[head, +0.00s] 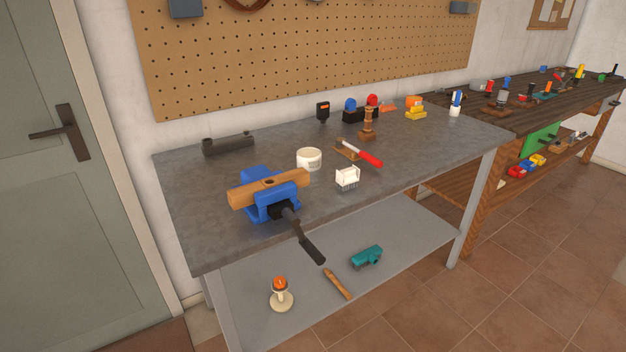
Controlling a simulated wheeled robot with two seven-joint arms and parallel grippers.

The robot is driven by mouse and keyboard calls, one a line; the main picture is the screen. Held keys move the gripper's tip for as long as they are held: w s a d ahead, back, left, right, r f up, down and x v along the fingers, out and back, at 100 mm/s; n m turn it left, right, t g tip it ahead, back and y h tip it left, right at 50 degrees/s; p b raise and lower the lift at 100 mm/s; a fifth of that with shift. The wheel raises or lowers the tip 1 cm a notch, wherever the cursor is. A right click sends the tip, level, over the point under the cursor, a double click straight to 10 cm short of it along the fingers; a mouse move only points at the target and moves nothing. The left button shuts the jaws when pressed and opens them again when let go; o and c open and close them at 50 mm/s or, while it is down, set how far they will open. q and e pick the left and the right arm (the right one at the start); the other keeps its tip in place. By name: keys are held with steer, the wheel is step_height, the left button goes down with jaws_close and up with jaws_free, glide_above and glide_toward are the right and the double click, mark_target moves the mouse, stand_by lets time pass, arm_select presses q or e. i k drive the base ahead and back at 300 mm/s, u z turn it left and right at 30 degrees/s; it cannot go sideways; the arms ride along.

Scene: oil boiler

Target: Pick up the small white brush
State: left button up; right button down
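A small white brush (347,177) with bristles pointing down stands on the grey workbench top (420,162), near its front edge. It is to the right of a blue vise (270,204) and in front of a round white container (309,158). Nothing touches it that I can see. Neither of my grippers shows in the head view.
The vise holds a wooden bar (268,188), and its black handle (308,244) sticks out past the front edge. A red-handled tool (362,154) lies behind the brush. The lower shelf (400,238) holds several items. A wooden bench (500,110) stands at right.

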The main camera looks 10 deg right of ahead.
mark_target(346, 179)
steer(key=z, duration=0.65)
steer(key=i, duration=1.5)
steer(key=u, duration=0.75)
